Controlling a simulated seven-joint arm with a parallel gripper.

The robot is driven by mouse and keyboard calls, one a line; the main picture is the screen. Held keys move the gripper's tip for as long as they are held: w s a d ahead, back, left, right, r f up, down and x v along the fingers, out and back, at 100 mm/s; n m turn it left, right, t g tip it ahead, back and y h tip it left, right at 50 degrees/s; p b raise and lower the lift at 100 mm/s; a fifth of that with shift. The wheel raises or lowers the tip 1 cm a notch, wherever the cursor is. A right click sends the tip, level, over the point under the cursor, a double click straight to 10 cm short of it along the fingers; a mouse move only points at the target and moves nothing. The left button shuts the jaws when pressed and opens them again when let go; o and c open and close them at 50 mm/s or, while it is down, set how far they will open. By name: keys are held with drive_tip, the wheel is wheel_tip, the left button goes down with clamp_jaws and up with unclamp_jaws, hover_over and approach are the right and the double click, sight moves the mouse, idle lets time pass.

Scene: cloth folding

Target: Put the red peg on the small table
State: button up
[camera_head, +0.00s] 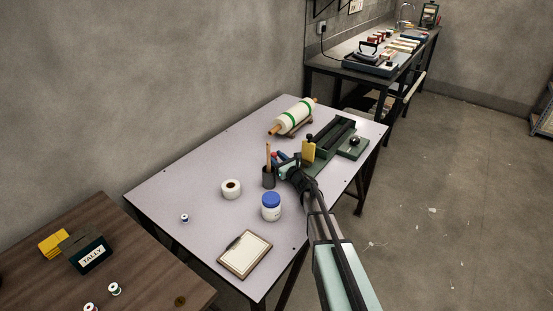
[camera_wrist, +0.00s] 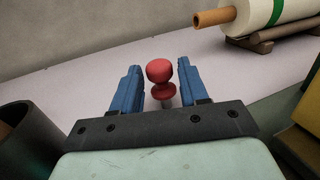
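The red peg (camera_wrist: 160,72), with a round head, a narrow neck and a pale shaft below, stands between the blue fingers of my gripper (camera_wrist: 159,82) in the wrist view. A gap shows on each side of it, so the fingers are open and not seen touching it. In the head view my gripper (camera_head: 279,156) is low over the grey table, beside a dark cup; a small red spot there may be the peg. A brown wooden table (camera_head: 150,262) is at the lower left and may be the small table; its near part is cut off.
The dark cup (camera_head: 268,178) holding a wooden stick stands close to my gripper. A white roll (camera_head: 231,189), a blue-lidded jar (camera_head: 271,206), a clipboard (camera_head: 245,254), a rolling cylinder (camera_head: 293,116) and a green fixture (camera_head: 335,138) share the grey table (camera_head: 190,183). The TALLY box (camera_head: 88,253) sits on the brown table.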

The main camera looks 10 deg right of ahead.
drive_tip(key=shift+o, duration=1.1)
drive_tip(key=shift+f, duration=0.6)
drive_tip(key=shift+r, duration=0.35)
drive_tip(key=shift+s+r, duration=0.2)
drive_tip(key=shift+r, duration=0.05)
drive_tip(key=v, duration=1.1)
drive_tip(key=shift+s+d+r, duration=0.2)
drive_tip(key=shift+r, duration=0.1)
